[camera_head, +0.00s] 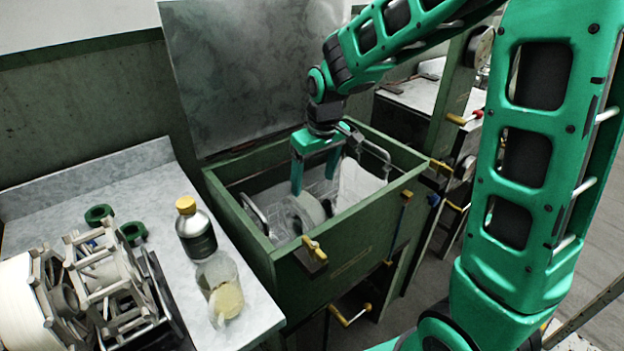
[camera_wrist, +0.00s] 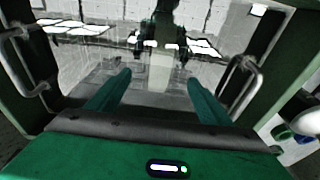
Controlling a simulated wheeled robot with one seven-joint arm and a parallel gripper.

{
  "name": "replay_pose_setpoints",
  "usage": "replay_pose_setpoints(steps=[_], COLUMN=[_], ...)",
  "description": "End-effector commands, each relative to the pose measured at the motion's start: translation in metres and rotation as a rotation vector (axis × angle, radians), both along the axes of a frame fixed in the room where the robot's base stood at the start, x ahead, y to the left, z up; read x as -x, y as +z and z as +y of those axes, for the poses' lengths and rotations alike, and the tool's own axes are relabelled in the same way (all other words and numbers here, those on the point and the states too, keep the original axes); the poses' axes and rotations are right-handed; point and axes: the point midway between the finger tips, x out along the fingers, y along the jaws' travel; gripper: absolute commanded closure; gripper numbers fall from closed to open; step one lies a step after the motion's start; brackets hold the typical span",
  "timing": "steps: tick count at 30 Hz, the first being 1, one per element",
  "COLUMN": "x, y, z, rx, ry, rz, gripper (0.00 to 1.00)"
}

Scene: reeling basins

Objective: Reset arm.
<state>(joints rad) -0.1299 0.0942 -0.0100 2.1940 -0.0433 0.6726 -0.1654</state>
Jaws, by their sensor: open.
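My gripper (camera_head: 315,178) hangs from my green arm with its fingers pointing down into the green basin (camera_head: 333,258). Its two green fingers are apart, and the wrist view also shows my gripper (camera_wrist: 158,82) open with nothing between the fingertips. Inside the basin are a shiny grey surface, wire handles and a pale round thing below the fingers. I cannot tell whether the fingertips touch anything.
A raised metal lid (camera_head: 250,75) stands behind the basin. On the marble counter (camera_head: 165,200) at left are a gold-capped bottle (camera_head: 196,232), a clear bottle (camera_head: 221,284) and reels (camera_head: 105,285). Yellow-handled levers (camera_head: 314,250) stick out from the basin's front.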

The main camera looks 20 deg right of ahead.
Motion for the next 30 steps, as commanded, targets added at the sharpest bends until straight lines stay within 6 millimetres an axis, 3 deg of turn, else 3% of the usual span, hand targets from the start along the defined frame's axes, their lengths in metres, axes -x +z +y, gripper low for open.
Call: replay_pose_setpoints(steps=[7, 11, 21, 30], x=[0.001, 0.013, 0.082, 0.133], y=[0.001, 0.012, 0.053, 0.065], z=[-0.001, -0.009, -0.048, -0.070], rx=[0.000, -0.004, -0.021, -0.034], ry=[-0.003, -0.033, -0.206, -0.325], rz=[-0.003, -0.025, -0.145, -0.225], gripper=[0.27, 0.27, 0.27, 0.27])
